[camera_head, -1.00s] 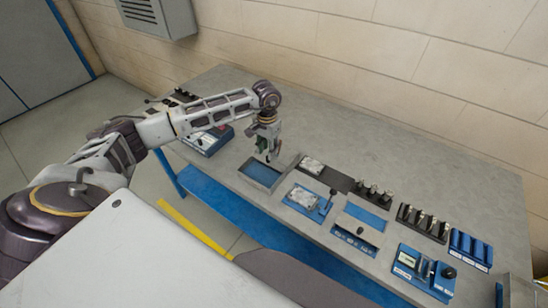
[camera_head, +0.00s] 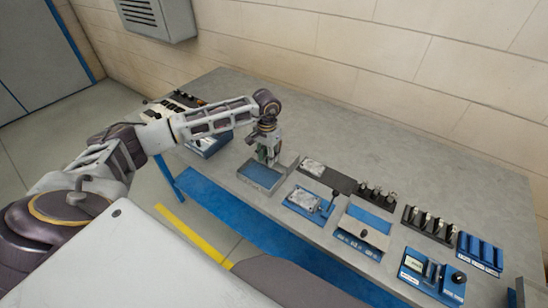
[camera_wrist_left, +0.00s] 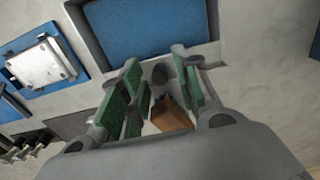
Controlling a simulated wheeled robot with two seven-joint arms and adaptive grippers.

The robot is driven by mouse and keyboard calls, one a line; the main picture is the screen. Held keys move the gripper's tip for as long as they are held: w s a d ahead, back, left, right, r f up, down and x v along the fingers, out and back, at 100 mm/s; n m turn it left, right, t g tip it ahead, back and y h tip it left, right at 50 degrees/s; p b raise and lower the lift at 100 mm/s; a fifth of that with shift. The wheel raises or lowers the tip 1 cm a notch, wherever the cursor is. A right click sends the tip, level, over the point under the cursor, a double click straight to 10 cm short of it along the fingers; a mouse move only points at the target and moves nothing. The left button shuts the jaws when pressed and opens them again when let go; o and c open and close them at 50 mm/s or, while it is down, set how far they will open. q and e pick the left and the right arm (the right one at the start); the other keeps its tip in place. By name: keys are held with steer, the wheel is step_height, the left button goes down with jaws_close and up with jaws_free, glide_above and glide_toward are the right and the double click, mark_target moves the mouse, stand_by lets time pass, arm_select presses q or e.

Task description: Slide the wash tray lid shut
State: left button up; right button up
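A shallow grey-rimmed tray (camera_head: 243,179) with a blue inside lies on the bench; its label is too small to read. My left gripper (camera_head: 268,160) points down over its far edge, hiding that part. In the left wrist view the tray's blue floor (camera_wrist_left: 150,25) fills the top, and the green-padded fingers (camera_wrist_left: 158,75) stand apart at its edge. A dark rounded thing, perhaps a lid knob, shows between them; I cannot tell whether they touch it. A brown piece (camera_wrist_left: 172,114) shows lower between the fingers, unclear. My right gripper is out of view.
To the right are a blue fixture (camera_head: 303,203) with a silver block, a second blue tray with a beige black-knobbed panel (camera_head: 362,232), a blue meter box (camera_head: 430,275) and dark racks (camera_head: 428,222). The back of the bench is clear.

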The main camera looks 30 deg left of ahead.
arm_select(q)
jaws_close()
steer(key=shift+s, duration=0.1)
steer(key=shift+s+a, duration=0.2)
steer(key=shift+s, duration=1.85)
steer(key=shift+s+a, duration=0.15)
steer(key=shift+s, duration=2.15)
jaws_free()
